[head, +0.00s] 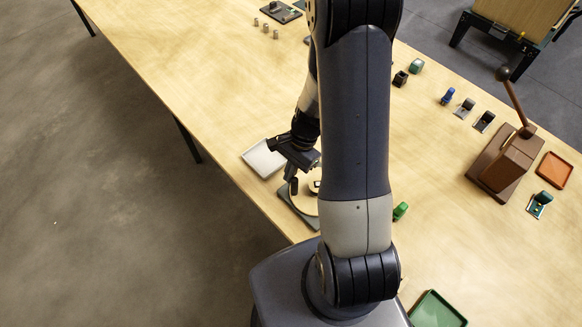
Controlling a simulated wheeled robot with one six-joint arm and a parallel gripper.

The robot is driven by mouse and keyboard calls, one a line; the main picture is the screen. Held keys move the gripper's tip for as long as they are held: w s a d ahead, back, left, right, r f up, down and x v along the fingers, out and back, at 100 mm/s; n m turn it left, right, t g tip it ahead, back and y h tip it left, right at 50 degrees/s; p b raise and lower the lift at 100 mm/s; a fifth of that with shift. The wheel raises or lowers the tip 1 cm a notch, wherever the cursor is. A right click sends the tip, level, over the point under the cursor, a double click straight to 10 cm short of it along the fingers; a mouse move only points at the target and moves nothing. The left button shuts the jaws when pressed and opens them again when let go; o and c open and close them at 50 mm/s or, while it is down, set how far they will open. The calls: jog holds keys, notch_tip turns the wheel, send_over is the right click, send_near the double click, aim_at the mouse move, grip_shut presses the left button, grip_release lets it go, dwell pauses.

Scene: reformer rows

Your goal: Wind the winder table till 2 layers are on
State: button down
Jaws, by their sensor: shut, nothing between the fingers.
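The winder table (305,204) looks like a pale round disc on a dark green base (287,201), near the table's front edge. My arm hides its right side. My gripper (293,187) is shut and empty, pointing down over the left part of the disc. I cannot tell whether it touches the disc or a crank on it. The layers wound on it cannot be made out at this size.
A white tray (262,158) lies left of the winder. A green item (400,211) and a green tray (437,311) lie to its right. A brown lever press (502,160) and an orange tray (554,170) stand at the far right. The wooden table (200,60) is clear at the upper left.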

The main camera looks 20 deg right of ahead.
jog(key=shift+s+a+n+g+h, duration=0.2)
jog(key=shift+s+n, duration=0.2)
jog(key=shift+n, duration=0.25)
jog(key=shift+s+a+n+g+h, duration=0.1)
jog(key=shift+s+n+g, duration=0.1)
jog(key=shift+s+n, duration=0.35)
dwell(1.1)
jog(key=shift+s+a+n+g+h+p, duration=0.15)
jog(key=shift+s+n+p, duration=0.2)
jog(key=shift+n, duration=0.3)
jog(key=shift+s+n+g+h+p, duration=0.2)
jog(key=shift+s+n, duration=0.2)
jog(key=shift+n, duration=0.25)
dwell(4.4)
